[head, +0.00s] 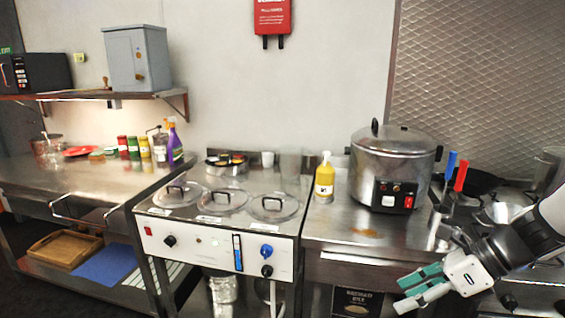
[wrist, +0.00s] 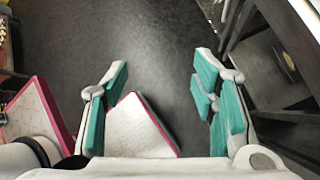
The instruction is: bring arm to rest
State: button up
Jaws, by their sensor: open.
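My gripper (head: 424,287) is at the lower right in the head view, in front of the counter and below its top edge. Its teal finger pads show in the wrist view (wrist: 160,95), spread wide with nothing between them. The wrist camera looks down at the dark floor (wrist: 160,35). My white arm comes in from the right edge in the head view.
The steel counter holds a large rice cooker (head: 392,168), a yellow bottle (head: 324,179) and a lidded warmer unit (head: 222,235). Handled tools (head: 455,172) stand near my arm. A dark shelf frame (wrist: 280,60) is at right in the wrist view.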

jog(key=s+a+r+n+h, duration=0.1)
jog(key=s+r+n, duration=0.3)
jog(key=n, duration=0.4)
jog(key=s+a+r+n+h, duration=0.2)
jog(key=s+r+n+h, duration=0.2)
jog(key=s+n, duration=0.3)
jog(key=s+a+r+n+t+h, duration=0.1)
jog(key=s+a+r+n+h, duration=0.1)
jog(key=s+n, duration=0.4)
jog(key=shift+s+a+r+n+h+p, duration=0.4)
jog(key=shift+r+n, duration=0.75)
jog(key=shift+n, duration=1.55)
jog(key=shift+w+d, duration=0.2)
